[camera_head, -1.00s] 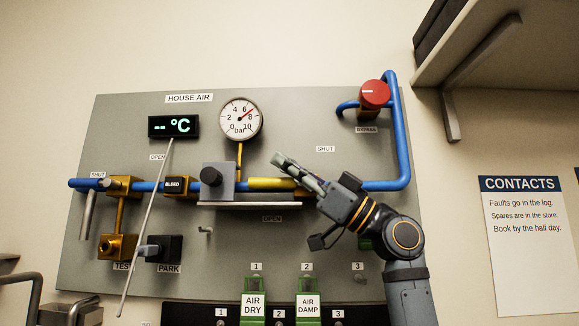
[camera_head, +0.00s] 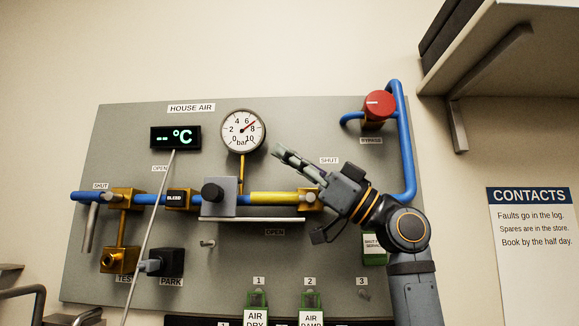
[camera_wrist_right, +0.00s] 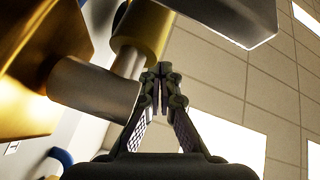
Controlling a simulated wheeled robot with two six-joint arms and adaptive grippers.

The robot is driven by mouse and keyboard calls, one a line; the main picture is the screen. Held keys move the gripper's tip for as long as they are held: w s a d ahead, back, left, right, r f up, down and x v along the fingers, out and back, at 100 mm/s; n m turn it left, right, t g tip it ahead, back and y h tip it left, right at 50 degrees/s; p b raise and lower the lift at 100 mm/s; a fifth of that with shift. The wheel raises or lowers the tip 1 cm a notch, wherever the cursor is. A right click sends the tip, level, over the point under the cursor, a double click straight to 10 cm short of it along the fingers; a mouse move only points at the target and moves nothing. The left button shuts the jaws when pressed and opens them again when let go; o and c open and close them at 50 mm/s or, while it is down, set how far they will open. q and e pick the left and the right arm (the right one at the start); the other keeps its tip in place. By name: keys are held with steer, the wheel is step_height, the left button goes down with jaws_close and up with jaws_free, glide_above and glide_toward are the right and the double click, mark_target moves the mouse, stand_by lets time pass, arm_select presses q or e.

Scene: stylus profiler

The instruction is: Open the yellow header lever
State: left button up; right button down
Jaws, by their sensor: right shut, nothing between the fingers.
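A yellow bar (camera_head: 274,197), which looks like the header lever, lies level along the blue pipe, left of a brass valve block (camera_head: 308,199). A SHUT label (camera_head: 329,160) is above right of the block and an OPEN label (camera_head: 274,232) is below the bar. My right gripper (camera_head: 281,152) is shut and empty, pointing up-left in front of the panel, its tips above the bar. My left gripper is not in view.
A pressure gauge (camera_head: 243,131) is just left of my fingertips. A grey box with a black knob (camera_head: 213,193) sits left of the bar. A red knob (camera_head: 379,104) is at upper right, and a shelf bracket (camera_head: 490,75) stands beyond the panel. A green tag (camera_head: 374,245) hangs below my wrist.

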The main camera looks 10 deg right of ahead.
steer(key=s+d+r+b, duration=0.2)
steer(key=s+d, duration=0.2)
steer(key=d, duration=0.5)
steer(key=shift+s, duration=0.15)
steer(key=shift+d, duration=0.15)
